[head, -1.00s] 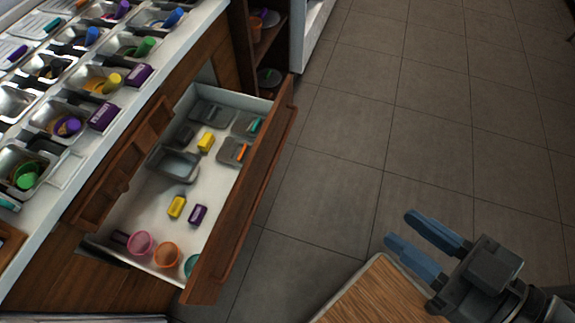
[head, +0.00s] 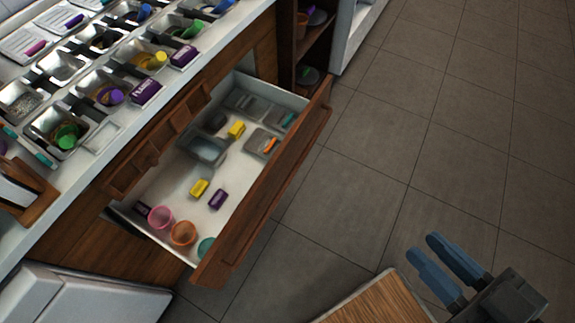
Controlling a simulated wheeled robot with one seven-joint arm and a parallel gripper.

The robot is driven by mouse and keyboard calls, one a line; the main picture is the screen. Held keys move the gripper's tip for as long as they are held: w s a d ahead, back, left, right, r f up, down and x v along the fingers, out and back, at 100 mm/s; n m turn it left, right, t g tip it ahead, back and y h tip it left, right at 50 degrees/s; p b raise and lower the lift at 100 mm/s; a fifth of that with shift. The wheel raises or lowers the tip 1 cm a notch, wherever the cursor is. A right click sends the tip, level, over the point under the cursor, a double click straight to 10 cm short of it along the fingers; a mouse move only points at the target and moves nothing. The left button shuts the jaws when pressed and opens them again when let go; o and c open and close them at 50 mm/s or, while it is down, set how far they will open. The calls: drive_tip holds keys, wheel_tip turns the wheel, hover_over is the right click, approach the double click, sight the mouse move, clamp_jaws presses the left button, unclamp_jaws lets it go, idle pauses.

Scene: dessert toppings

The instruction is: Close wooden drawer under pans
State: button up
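The wooden drawer (head: 262,195) under the pans is pulled far out of the counter. Its brown front panel faces right, toward the open floor. Inside its white tray lie yellow and purple boxes, grey containers, and pink, orange and teal cups. Several metal pans (head: 60,66) with coloured scoops stand in the counter above. My gripper (head: 436,257) is at the lower right, with its two blue fingers apart and nothing between them. It is well to the right of the drawer front and does not touch it.
Grey tiled floor (head: 400,130) is clear to the right of the drawer. A wood-topped surface (head: 375,302) is at the bottom, left of my gripper. A white appliance (head: 90,300) is at the lower left. An open shelf (head: 312,45) stands beyond the drawer.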

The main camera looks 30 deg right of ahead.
drive_tip(key=w+d+f+m+g, duration=0.1)
drive_tip(key=w+f, duration=0.1)
drive_tip(key=f, duration=0.2)
drive_tip(key=w+d+f+m+g+h, duration=0.1)
drive_tip(key=w+f+m, duration=0.1)
drive_tip(key=f, duration=0.3)
drive_tip(key=w+d+f+m+b, duration=0.1)
drive_tip(key=w+f, duration=0.2)
drive_tip(key=f, duration=0.1)
drive_tip(key=shift+w+d+f+m+g, duration=0.1)
drive_tip(key=shift+d+f+m+g, duration=0.25)
drive_tip(key=shift+f+m+g, duration=0.05)
clamp_jaws()
drive_tip(key=m+g+y+b, duration=0.3)
drive_tip(key=m+g+y, duration=0.1)
drive_tip(key=m+y, duration=0.25)
approach(299, 132)
drive_tip(key=s+f+x, duration=0.1)
drive_tip(key=x, duration=0.4)
drive_tip(key=shift+w+a+r+m+h, duration=0.1)
drive_tip(key=shift+w+a+m+h, duration=0.15)
drive_tip(key=shift+w+h, duration=0.4)
